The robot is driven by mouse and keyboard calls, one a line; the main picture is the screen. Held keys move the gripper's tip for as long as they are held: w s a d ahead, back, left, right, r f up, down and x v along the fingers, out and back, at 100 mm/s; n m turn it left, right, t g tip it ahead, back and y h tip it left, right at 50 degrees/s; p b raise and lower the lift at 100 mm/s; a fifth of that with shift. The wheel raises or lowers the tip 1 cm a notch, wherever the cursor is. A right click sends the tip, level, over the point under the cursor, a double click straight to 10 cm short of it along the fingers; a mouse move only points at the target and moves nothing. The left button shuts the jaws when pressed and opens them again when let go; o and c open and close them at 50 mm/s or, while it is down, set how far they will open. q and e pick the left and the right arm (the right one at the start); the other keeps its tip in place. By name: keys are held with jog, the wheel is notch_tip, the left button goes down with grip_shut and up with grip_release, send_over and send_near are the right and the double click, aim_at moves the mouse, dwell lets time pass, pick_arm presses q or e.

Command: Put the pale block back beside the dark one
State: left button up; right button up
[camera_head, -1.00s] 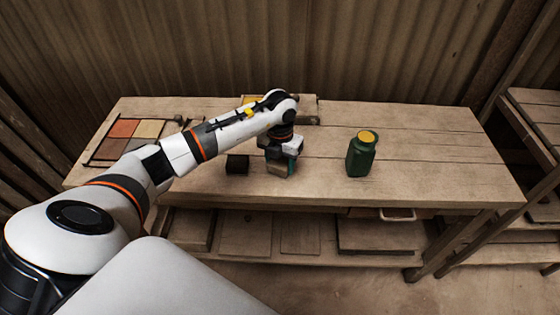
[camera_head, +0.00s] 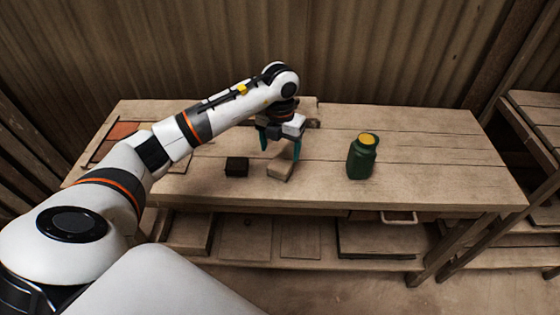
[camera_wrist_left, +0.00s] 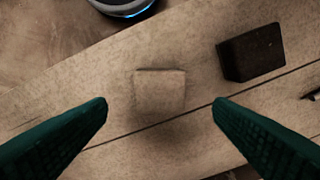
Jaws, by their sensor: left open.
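The pale block (camera_head: 280,171) lies on the wooden table near its front edge, and it also shows between the fingers' lines in the left wrist view (camera_wrist_left: 160,91). The dark block (camera_head: 237,166) sits to its left in the head view, with a gap between them; in the left wrist view it is at the upper right (camera_wrist_left: 251,52). My left gripper (camera_head: 281,153) is open and empty, with its teal fingers spread above the pale block. The fingers show wide apart in the left wrist view (camera_wrist_left: 160,108). My right gripper is not in view.
A green jar with a yellow lid (camera_head: 362,156) stands on the table (camera_head: 430,165) to the right. A tray of coloured tiles (camera_head: 122,131) at the left is partly hidden by my arm. Boards lie on the shelf below. The table's right part is clear.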

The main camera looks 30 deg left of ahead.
aim_at(280, 165)
pick_arm(q)
notch_tip(280, 165, up, 5)
jog(key=shift+r, duration=0.1)
dwell(0.6)
